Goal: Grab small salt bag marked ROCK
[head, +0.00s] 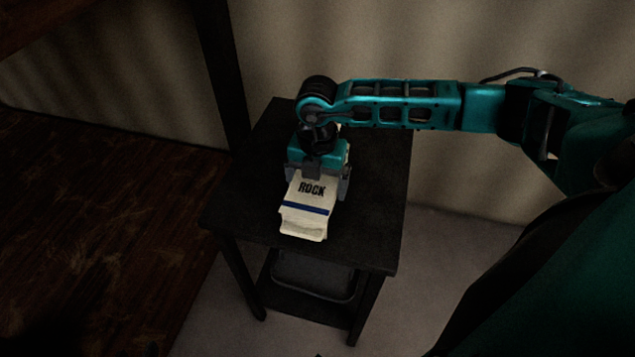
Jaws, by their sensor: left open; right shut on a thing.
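A small cream bag (305,222) with the word ROCK in dark letters and a blue stripe is on top of a small dark table (375,205). My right gripper (317,188), on the teal arm coming in from the right, is shut on the bag from above, with a finger at each side. The bag's far end is hidden under the gripper. I cannot tell whether the bag touches the tabletop or is slightly raised. My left gripper is not in view.
The table has a lower shelf with a dark tray (310,277) on it. A dark post (222,75) rises just behind the table at the left. A pale corrugated wall (420,40) stands behind. Dark wooden boards (90,240) lie at the left.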

